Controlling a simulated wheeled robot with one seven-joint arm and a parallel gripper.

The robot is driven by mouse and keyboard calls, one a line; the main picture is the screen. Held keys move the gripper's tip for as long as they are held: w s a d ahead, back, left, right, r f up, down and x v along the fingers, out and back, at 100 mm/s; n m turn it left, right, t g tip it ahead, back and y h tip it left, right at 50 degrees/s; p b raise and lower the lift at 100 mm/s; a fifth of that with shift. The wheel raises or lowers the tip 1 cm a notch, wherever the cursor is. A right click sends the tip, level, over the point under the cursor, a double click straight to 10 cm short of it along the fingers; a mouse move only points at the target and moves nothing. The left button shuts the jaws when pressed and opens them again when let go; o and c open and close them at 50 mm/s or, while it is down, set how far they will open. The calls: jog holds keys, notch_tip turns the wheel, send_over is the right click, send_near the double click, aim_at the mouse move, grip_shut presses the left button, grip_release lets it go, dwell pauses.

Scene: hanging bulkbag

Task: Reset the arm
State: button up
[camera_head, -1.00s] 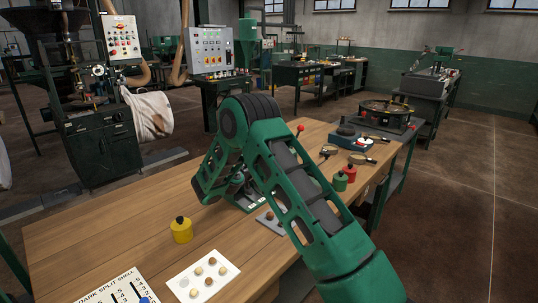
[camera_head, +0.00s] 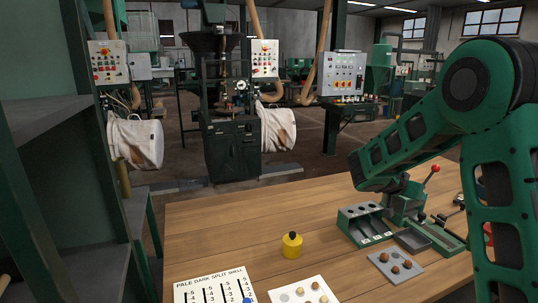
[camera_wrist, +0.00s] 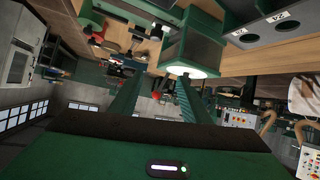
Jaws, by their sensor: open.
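My green arm (camera_head: 420,130) fills the right side of the head view, bent at a large dark joint at the top right. Its forearm slopes down and left over the wooden table. My gripper (camera_wrist: 157,88) shows in the wrist view as two green fingers spread apart, with nothing seen between them. I cannot make out the fingers in the head view. The wrist view is strongly tilted, with a green lamp-like box (camera_wrist: 192,48) close beyond the fingers.
The wooden table (camera_head: 225,235) holds a yellow canister (camera_head: 292,245), a score card (camera_head: 213,287), a white sample card (camera_head: 303,293), a grey holed block (camera_head: 362,222) and a nut tray (camera_head: 397,266). White bulk bags (camera_head: 278,127) hang at machines behind. A green shelf (camera_head: 60,170) stands left.

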jog(key=s+a+n+g+y, duration=0.1)
jog(key=s+a+n+y, duration=0.2)
jog(key=s+a, duration=0.5)
jog(key=s+a+n+y, duration=0.3)
jog(key=s+y, duration=0.1)
jog(key=s, duration=0.8)
jog(key=s+a+n+g+y, duration=0.1)
jog(key=s+a+n+y, duration=0.2)
jog(key=s+a, duration=0.5)
jog(key=s+d+m+g, duration=0.2)
jog(key=s+d, duration=0.4)
jog(key=s, duration=0.3)
jog(key=s+d+f+m+g, duration=0.1)
jog(key=s+d+m+g, duration=0.1)
jog(key=s+d, duration=0.5)
jog(key=shift+s+m+g, duration=0.4)
jog(key=shift+s+m, duration=0.5)
jog(key=shift+s, duration=0.25)
